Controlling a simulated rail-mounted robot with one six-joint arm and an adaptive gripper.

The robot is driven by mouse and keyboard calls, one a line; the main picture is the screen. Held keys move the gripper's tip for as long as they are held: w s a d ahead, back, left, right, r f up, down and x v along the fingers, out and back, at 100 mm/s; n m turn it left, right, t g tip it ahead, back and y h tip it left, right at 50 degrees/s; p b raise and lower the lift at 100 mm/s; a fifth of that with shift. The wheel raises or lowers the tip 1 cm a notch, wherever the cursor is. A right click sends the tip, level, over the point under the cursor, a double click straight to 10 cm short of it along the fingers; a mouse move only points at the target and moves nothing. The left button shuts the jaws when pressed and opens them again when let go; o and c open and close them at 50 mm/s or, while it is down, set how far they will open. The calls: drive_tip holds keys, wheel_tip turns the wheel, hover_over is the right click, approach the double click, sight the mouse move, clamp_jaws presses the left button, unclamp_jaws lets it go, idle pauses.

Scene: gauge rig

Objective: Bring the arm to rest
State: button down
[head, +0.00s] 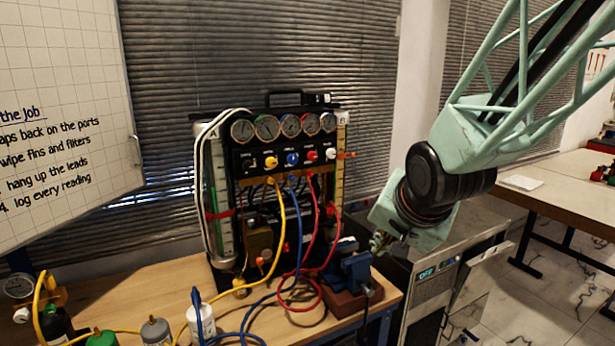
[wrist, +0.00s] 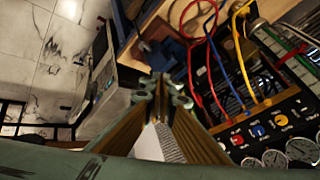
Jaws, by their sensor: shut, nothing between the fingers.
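My arm comes in from the upper right of the head view, a mint-green lattice link with a black joint. My gripper (head: 379,243) hangs at its lower end, in the air to the right of the gauge rig and above the right end of the bench. In the wrist view my gripper (wrist: 163,90) shows its mint-green fingertips together, shut and empty. The gauge rig (head: 284,150) stands upright on the wooden bench (head: 170,284), with a row of round gauges, coloured knobs and yellow, blue and red hoses. My gripper is apart from it.
A blue vise (head: 356,270) sits on the bench's right end below my gripper. A grey cabinet (head: 432,290) stands right of the bench. Several bottles, one white (head: 201,318), stand at the front left. A whiteboard (head: 60,120) hangs left. Another table (head: 560,190) is far right, with open floor before it.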

drive_tip(key=s+d+r+n+g, duration=0.1)
drive_tip(key=s+r+n, duration=0.1)
drive_tip(key=s, duration=1)
drive_tip(key=s+d+r+n+g, duration=0.1)
drive_tip(key=s+d+r+n, duration=0.1)
drive_tip(key=s, duration=1)
drive_tip(key=s+d+r+n+g, duration=0.1)
drive_tip(key=s+r+n+g, duration=0.1)
drive_tip(key=s, duration=1)
drive_tip(key=shift+d+r+h, duration=0.2)
drive_tip(key=shift+r+h, duration=0.1)
drive_tip(key=shift+r, duration=0.35)
